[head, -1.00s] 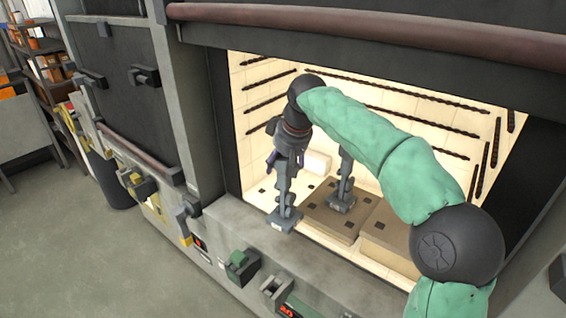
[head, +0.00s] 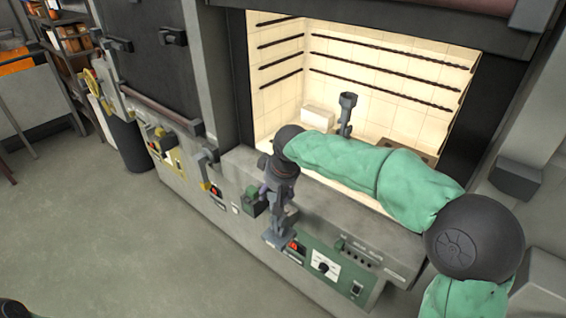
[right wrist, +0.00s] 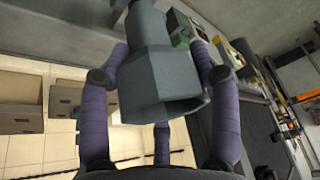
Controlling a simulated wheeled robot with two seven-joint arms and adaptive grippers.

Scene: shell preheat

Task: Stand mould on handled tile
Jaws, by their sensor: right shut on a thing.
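My right gripper (head: 279,190) is shut on a grey metal mould (head: 278,228) with a square foot. The mould hangs upright in front of the kiln's front ledge, outside the chamber. In the right wrist view my purple fingers (right wrist: 160,95) close around the mould's flared grey body (right wrist: 158,88). A second, similar grey mould (head: 347,112) stands inside the kiln; my arm hides its foot. A brown tile (head: 412,153) shows partly behind my green sleeve; I cannot tell whether it has a handle.
The open kiln chamber (head: 390,60) has cream walls with dark rods, and a white block (head: 319,119) at the back left. Brown blocks (right wrist: 19,100) show in the right wrist view. A control panel (head: 325,268) lies below the ledge. The floor at left is clear.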

